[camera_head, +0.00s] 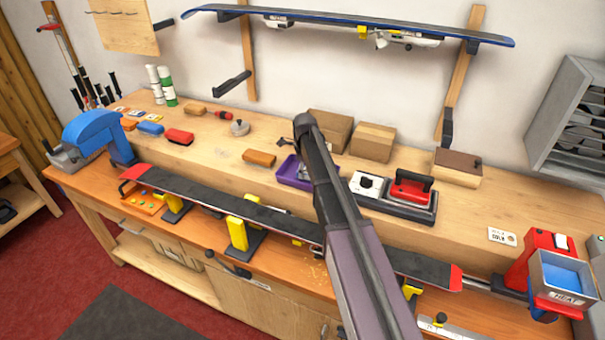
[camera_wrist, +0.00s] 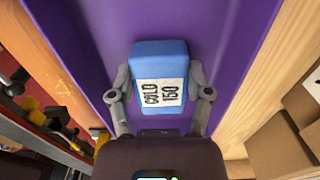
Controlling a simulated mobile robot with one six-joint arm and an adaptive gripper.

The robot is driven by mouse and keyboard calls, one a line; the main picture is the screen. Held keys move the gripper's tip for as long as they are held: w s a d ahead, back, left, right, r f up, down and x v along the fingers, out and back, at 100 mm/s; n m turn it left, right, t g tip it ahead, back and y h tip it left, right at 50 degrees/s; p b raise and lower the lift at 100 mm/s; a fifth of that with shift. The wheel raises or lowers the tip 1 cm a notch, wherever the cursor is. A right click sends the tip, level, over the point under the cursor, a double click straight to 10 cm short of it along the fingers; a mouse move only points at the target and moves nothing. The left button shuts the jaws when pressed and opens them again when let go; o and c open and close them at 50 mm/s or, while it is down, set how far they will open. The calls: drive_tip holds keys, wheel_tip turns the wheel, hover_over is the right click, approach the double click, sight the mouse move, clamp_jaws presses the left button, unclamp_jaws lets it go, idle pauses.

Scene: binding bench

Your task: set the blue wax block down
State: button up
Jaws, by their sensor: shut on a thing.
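The blue wax block (camera_wrist: 160,55), with a white label reading "COLD 150", sits between the two fingers of my gripper (camera_wrist: 160,76) in the wrist view. The fingers are shut on its sides. Behind it the purple tray (camera_wrist: 232,28) fills most of the wrist view; I cannot tell whether the block touches the tray floor. In the head view the purple tray (camera_head: 284,175) lies on the raised bench shelf, partly covered by my arm. The block and my fingers are hidden there behind my arm.
Cardboard boxes (camera_head: 372,142) stand behind and right of the tray. An orange block (camera_head: 259,158) lies to the left. A dark ski (camera_head: 220,203) on yellow supports runs along the front.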

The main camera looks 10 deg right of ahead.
sight(304, 170)
drive_tip(key=shift+f, duration=0.2)
drive_tip(key=o, duration=1.2)
drive_tip(key=shift+r, duration=0.1)
drive_tip(key=shift+r, duration=0.2)
wheel_tip(304, 170, up, 12)
drive_tip(key=p, duration=1.2)
drive_tip(key=shift+f, duration=0.1)
